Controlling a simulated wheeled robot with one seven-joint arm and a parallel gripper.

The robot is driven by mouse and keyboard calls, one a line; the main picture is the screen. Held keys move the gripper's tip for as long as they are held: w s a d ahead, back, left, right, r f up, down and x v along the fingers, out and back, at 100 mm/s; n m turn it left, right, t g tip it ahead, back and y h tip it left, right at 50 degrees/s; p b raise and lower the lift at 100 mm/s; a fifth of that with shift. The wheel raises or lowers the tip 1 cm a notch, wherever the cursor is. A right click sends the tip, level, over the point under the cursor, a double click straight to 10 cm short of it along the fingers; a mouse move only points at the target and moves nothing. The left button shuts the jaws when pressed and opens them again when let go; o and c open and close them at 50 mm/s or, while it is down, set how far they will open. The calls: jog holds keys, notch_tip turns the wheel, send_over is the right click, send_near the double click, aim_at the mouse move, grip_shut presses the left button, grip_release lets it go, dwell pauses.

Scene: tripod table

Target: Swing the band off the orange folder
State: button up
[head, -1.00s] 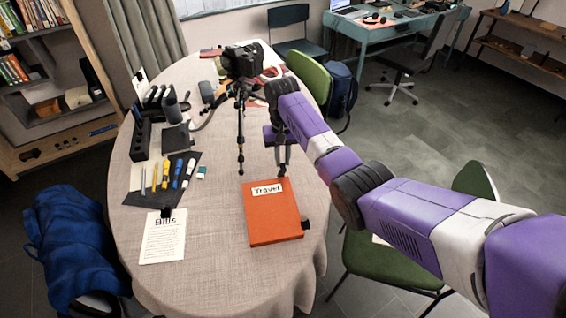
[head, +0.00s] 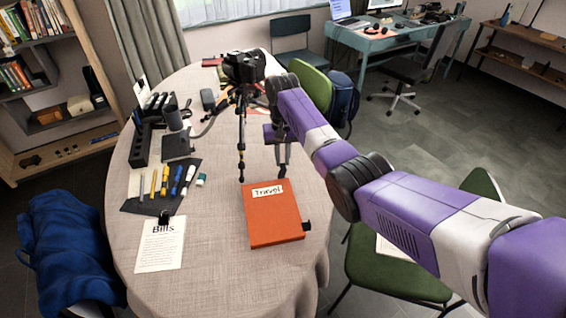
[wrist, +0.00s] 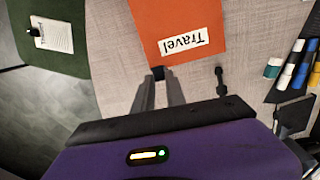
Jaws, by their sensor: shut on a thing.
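The orange folder (head: 272,222), labelled "Travel", lies flat on the table. It also shows at the top of the wrist view (wrist: 165,22). My gripper (head: 283,168) is low over the table at the folder's far edge. In the wrist view my gripper (wrist: 160,82) has its two fingers close together at that edge. They are shut on a small dark piece, which looks like part of the band (wrist: 158,72). The rest of the band cannot be made out. A dark tab (head: 306,226) sticks out at the folder's right side.
A camera on a black tripod (head: 241,110) stands left of my gripper; one leg's foot is near the folder. Pens on a dark mat (head: 135,207) and a "Bills" sheet (head: 160,247) lie to the left. The table (head: 215,285) is clear in front of the folder.

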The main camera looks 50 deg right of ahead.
jog(key=shift+w, duration=0.1)
jog(key=shift+w+d+r+b, duration=0.1)
jog(key=shift+w+d+b, duration=0.4)
jog(key=shift+b, duration=0.4)
jog(key=shift+w+d+b, duration=0.15)
jog(key=shift+w+b, duration=0.05)
jog(key=shift+b, duration=0.3)
jog(key=shift+w+d+b, duration=0.2)
jog(key=shift+w+b, duration=0.05)
jog(key=shift+b, duration=0.3)
jog(key=shift+w+r, duration=0.1)
jog(key=shift+r, duration=0.05)
jog(key=shift+w+d+b, duration=0.7)
jog(key=shift+w+b, duration=0.15)
jog(key=shift+b, duration=1.7)
jog(key=shift+w+d+r+b, duration=0.1)
jog(key=shift+w+d+b, duration=0.15)
jog(key=shift+b, duration=0.45)
jog(key=o, duration=1.1)
jog(key=shift+c, duration=0.2)
